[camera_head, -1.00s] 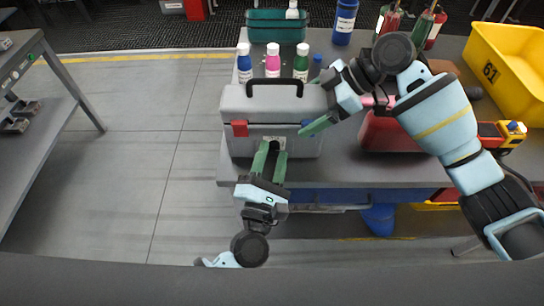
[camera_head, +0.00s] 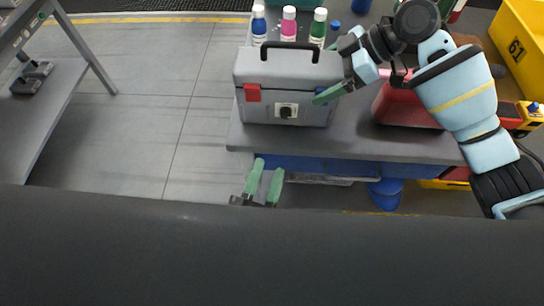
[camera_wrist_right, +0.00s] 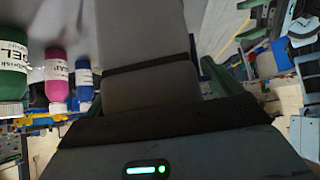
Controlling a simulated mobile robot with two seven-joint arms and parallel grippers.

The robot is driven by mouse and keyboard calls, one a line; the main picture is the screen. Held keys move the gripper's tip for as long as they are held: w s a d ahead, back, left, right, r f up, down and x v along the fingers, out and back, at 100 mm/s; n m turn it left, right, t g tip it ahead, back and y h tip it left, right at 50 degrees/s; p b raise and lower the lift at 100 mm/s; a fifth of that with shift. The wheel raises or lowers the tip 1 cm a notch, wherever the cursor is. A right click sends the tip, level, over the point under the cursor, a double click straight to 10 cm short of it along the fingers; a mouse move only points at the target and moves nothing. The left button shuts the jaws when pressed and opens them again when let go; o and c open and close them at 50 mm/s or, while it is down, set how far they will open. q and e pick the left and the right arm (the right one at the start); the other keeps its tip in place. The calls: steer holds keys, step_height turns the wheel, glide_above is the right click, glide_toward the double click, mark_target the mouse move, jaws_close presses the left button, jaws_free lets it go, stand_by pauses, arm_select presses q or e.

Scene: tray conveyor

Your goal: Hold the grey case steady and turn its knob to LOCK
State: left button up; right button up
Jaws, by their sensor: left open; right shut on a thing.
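The grey case (camera_head: 262,72) stands upright on the table with its dark handle up. Its front has a red latch (camera_head: 252,92), a blue latch partly behind my right gripper, and a dark knob (camera_head: 286,112) on a white plate. The knob's setting is too small to read. My right gripper (camera_head: 322,97) is shut on the case's right side; the case (camera_wrist_right: 140,35) also lies between its fingers in the right wrist view. My left gripper (camera_head: 269,170) is open and empty, apart from the knob, in front of the table edge.
Blue, pink and green capped bottles (camera_head: 289,24) stand behind the case. A red container (camera_head: 405,108) is to its right, under my right arm. A yellow bin (camera_head: 520,45) is at the far right. Bare table (camera_head: 370,142) lies in front.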

stand_by(0.4)
steer(key=o, duration=1.8)
steer(key=v, duration=1.2)
steer(key=shift+s+f, duration=0.1)
